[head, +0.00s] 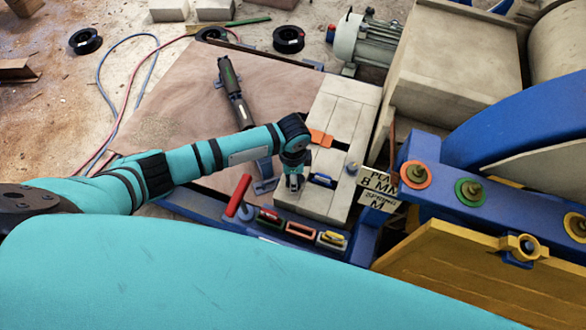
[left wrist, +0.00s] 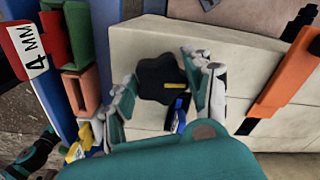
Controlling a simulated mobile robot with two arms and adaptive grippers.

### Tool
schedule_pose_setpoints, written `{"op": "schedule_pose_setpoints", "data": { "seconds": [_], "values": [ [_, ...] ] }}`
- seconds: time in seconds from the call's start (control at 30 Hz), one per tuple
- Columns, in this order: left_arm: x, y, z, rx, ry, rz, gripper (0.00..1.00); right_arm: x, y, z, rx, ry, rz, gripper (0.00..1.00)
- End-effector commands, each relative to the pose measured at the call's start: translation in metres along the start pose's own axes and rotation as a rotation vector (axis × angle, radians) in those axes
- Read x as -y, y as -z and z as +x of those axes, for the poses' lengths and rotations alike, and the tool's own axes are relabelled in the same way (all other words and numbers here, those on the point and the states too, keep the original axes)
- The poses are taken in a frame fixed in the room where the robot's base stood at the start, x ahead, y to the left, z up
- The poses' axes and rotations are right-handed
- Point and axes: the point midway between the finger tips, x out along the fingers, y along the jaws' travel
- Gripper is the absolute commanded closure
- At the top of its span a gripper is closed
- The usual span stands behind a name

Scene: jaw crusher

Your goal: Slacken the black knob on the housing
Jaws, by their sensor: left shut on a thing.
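The black knob (left wrist: 157,80) is a dark lobed disc with a small yellow mark, on the pale housing (left wrist: 235,60) in the left wrist view. My left gripper (left wrist: 163,82) has its fingers on either side of the knob and is shut on it. In the head view my left gripper (head: 294,182) points down at the front part of the pale housing (head: 335,115), and it hides the knob there.
An orange clip (head: 320,138) and a blue handle (head: 322,180) sit close to the gripper. A red lever (head: 239,196) and a row of coloured blocks (head: 300,230) stand in front. A sign (head: 380,187) and a blue beam with coloured rings are to the right.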

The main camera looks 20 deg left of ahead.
Motion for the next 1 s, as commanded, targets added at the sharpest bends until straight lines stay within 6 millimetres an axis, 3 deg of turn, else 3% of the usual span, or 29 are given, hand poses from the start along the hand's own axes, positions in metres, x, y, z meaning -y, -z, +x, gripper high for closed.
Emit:
{"op": "schedule_pose_setpoints", "data": {
  "seconds": [0.03, 0.4, 1.0],
  "values": [
    [-0.002, 0.0, -0.006, 0.001, -0.004, -0.045, 0.81, 0.001, 0.001, -0.012, 0.0, 0.001, 0.0, 0.6],
    [-0.004, 0.001, -0.004, 0.0, -0.004, -0.397, 0.81, 0.002, 0.005, -0.048, -0.001, 0.003, 0.0, 0.6],
    [-0.004, 0.002, -0.002, 0.001, -0.002, -0.895, 0.81, 0.001, 0.009, -0.085, -0.001, 0.003, 0.0, 0.6]
  ]
}}
